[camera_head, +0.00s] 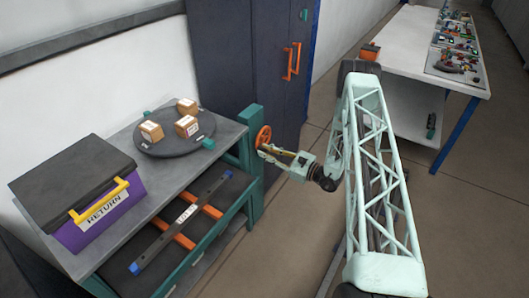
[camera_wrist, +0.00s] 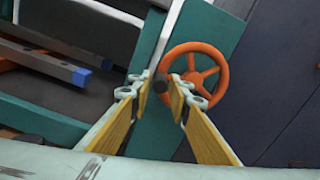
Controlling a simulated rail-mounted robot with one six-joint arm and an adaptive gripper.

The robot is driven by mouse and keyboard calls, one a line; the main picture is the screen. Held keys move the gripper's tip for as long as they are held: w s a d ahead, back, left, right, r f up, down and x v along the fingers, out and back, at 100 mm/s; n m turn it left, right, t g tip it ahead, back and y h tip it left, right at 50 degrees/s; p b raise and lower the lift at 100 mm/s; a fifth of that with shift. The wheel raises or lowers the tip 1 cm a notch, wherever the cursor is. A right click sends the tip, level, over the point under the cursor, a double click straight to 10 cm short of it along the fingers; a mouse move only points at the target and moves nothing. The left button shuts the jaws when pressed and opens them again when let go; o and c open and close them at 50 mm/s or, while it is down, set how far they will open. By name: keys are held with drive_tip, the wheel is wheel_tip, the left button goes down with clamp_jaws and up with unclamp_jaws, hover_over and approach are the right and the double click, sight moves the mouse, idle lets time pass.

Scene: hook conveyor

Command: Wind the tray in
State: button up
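The orange handwheel (camera_head: 263,137) stands on a teal post at the right end of the shelf unit. My gripper (camera_head: 264,149) is at the wheel.
A purple RETURN box (camera_head: 100,214) and a round turntable (camera_head: 160,146) with three small cartons stand on the grey top. A dark cabinet (camera_head: 240,60) is behind the wheel. A white table (camera_head: 400,45) with small parts is at the upper right. The floor between is clear.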

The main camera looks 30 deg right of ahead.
drive_tip(key=shift+w+a, duration=0.2)
drive_tip(key=shift+w, duration=0.15)
drive_tip(key=shift+c, duration=0.2)
clamp_jaws()
